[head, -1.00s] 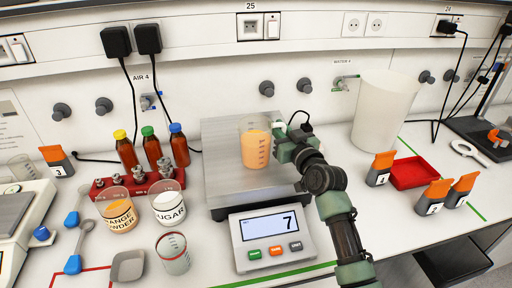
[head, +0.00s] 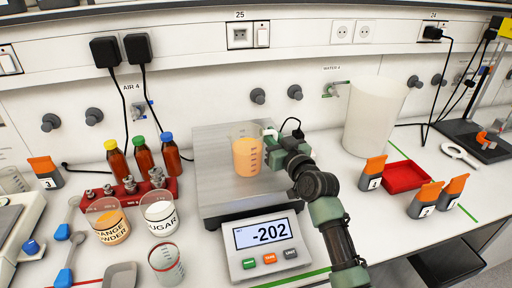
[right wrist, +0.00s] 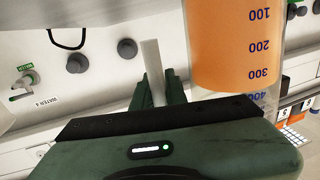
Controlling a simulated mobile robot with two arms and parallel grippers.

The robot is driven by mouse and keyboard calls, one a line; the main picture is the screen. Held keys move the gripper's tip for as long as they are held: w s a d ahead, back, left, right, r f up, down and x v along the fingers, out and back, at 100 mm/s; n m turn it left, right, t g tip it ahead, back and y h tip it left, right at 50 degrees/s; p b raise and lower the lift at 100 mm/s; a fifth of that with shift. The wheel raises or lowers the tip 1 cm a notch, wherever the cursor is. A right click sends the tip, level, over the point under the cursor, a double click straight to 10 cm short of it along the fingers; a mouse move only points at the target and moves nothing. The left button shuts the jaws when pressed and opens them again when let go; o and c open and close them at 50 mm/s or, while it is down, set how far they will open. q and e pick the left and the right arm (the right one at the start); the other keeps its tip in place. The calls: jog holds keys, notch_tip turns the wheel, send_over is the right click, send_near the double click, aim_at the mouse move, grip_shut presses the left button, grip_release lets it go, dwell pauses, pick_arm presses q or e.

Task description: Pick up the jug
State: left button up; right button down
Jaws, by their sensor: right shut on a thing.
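The jug (head: 245,157) is a clear graduated vessel with orange liquid, upright over the metal plate of the scale (head: 212,192). My right gripper (head: 272,138) is at the jug's right side, shut on its handle. In the right wrist view the jug (right wrist: 235,45) fills the upper right with its markings upside down, and the pale handle (right wrist: 152,70) lies between my fingers (right wrist: 160,88). The scale display (head: 264,233) reads -202. Any gap under the jug is hard to see. My left gripper is not in view.
A large white container (head: 373,118) stands to the back right, with a red tray (head: 405,178) further right.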

jog(key=shift+r, duration=0.2)
notch_tip(320, 180, up, 20)
jog(key=b, duration=0.2)
jog(key=shift+f, duration=0.15)
dwell(1.8)
